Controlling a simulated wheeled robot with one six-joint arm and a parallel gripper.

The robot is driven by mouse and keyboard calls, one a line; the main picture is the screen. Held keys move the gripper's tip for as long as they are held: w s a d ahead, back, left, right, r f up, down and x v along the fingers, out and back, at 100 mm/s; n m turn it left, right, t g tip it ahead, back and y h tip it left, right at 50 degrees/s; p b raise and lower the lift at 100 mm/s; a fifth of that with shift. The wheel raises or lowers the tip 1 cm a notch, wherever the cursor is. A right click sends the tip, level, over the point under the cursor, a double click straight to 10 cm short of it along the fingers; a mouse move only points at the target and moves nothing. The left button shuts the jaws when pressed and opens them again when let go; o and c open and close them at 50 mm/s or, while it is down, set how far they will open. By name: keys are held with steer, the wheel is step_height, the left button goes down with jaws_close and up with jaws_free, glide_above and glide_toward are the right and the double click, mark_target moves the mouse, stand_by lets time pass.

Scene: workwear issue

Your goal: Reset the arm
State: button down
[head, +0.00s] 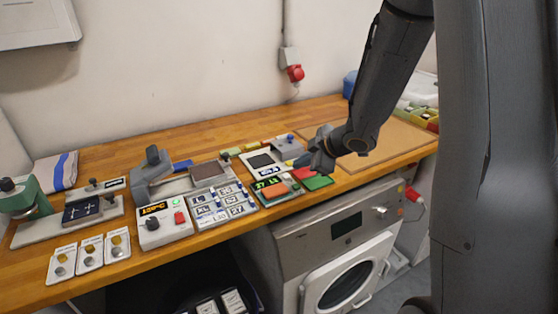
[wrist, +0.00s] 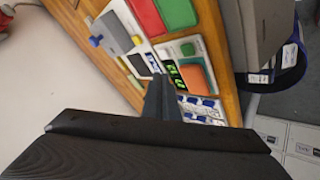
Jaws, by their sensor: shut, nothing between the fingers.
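My gripper (head: 318,152) is at the end of my arm, which reaches in from the upper right in the head view. It is above the right half of the wooden worktop (head: 236,134), near a red and green pad pair (head: 318,181). In the wrist view the fingers (wrist: 162,98) are together with nothing between them. Below them are the small display unit with an orange pad (wrist: 194,78) and the red and green pads (wrist: 178,12). The gripper hides part of the grey box (head: 285,147) area in the head view.
A heat press (head: 152,172) with a 150°C display, a label panel (head: 222,204) and several button cards (head: 90,253) stand along the worktop. A brown mat (head: 380,137) lies to the right. A washing machine (head: 345,228) stands below the front edge. Space above the worktop's left side looks free.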

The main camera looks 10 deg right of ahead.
steer(key=s+d+f+m+g+h+b, duration=0.15)
steer(key=s+d+m+h, duration=0.3)
steer(key=s+m, duration=0.5)
steer(key=s+a+m+g+b, duration=0.1)
steer(key=s+a+m+g, duration=0.1)
steer(key=s, duration=0.5)
steer(key=s+a+f+m+g+b, duration=0.1)
steer(key=s+a+m+g, duration=0.2)
steer(key=s, duration=0.4)
steer(key=shift+s+a, duration=0.15)
steer(key=shift+s, duration=0.15)
